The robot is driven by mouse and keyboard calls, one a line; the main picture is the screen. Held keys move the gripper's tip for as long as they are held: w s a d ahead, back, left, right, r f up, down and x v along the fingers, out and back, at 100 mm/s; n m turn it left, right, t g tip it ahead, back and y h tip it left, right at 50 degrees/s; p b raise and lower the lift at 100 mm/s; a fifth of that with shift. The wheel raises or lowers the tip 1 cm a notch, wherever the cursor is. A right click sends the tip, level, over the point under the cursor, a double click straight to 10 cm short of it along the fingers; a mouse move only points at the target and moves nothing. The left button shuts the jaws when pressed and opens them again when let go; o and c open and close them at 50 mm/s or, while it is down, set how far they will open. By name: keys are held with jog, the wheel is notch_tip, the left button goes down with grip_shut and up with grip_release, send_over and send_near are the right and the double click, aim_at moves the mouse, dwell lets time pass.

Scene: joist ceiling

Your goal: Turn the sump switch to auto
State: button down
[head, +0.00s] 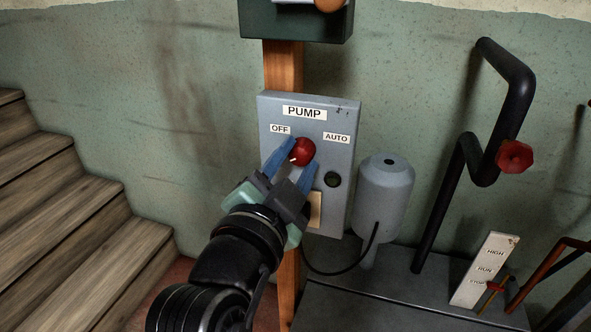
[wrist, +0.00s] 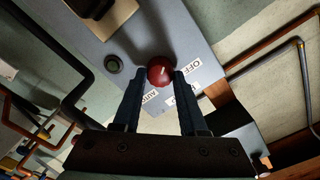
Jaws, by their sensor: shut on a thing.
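The grey pump box (head: 345,115) hangs on a wooden post, with a PUMP plate (head: 305,112) at its top. The OFF label (head: 280,129) is at upper left and the AUTO label (head: 337,138) at upper right. The red round switch knob (head: 304,148) sits below and between them. My gripper (head: 303,153) is shut on the knob, one blue finger on each side. The wrist view shows the knob (wrist: 160,71) between the fingertips, with OFF (wrist: 193,70) and AUTO (wrist: 150,97) near it. A small white mark shows on the knob; its exact pointing is hard to tell.
A dark round button (head: 332,179) is below right of the knob. A grey cylinder (head: 385,195) with a black cable stands right of the box. A black pipe with a red valve wheel (head: 515,156) and a HIGH/RUN/STOP gauge (head: 485,270) are farther right. Wooden stairs (head: 80,220) are at left.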

jog(key=shift+m, duration=0.4)
jog(key=shift+c, duration=2.2)
grip_release()
jog(key=p+v, duration=0.6)
jog(key=v, duration=0.7)
